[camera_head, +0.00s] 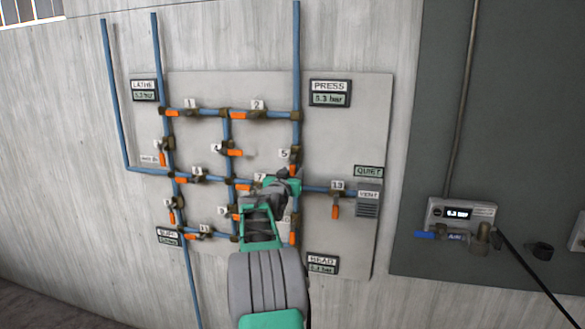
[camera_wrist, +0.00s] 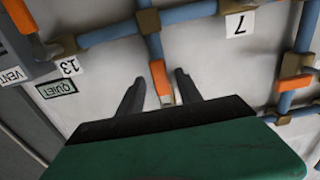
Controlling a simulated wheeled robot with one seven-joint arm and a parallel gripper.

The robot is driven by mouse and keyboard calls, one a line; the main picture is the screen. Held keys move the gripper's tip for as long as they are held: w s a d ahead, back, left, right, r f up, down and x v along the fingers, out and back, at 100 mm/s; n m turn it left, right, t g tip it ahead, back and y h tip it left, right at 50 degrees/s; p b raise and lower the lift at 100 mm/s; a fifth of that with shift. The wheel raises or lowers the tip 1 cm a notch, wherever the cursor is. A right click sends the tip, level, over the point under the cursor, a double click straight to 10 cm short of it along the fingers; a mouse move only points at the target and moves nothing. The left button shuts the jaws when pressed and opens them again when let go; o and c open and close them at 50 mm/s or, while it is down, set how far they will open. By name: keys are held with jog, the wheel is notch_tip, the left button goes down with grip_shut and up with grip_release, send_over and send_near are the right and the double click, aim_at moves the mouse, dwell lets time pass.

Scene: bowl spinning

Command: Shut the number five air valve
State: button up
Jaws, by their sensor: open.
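The number five valve sits on the right-hand vertical pipe, with its "5" label (camera_head: 285,154) beside it. Its orange handle (camera_head: 293,169) shows just above my gripper (camera_head: 287,184) in the head view and lies along the pipe. In the wrist view, which is upside down, an orange handle (camera_wrist: 159,77) points down from the pipe. My gripper (camera_wrist: 158,94) is open there, with one dark finger on each side of the handle's pale tip. Gaps show on both sides. The "5" label is out of the wrist view.
A grey panel (camera_head: 340,130) carries blue pipes and several other orange-handled valves. Valve 13's handle (camera_head: 336,211) hangs across its pipe at the right. The "7" label (camera_wrist: 238,25) and QUIET sign (camera_wrist: 58,88) are close by. My arm hides the panel's lower middle.

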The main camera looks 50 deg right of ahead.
jog(key=shift+x, duration=0.9)
jog(key=shift+a, duration=0.1)
jog(key=shift+r, duration=0.1)
grip_shut()
dwell(0.6)
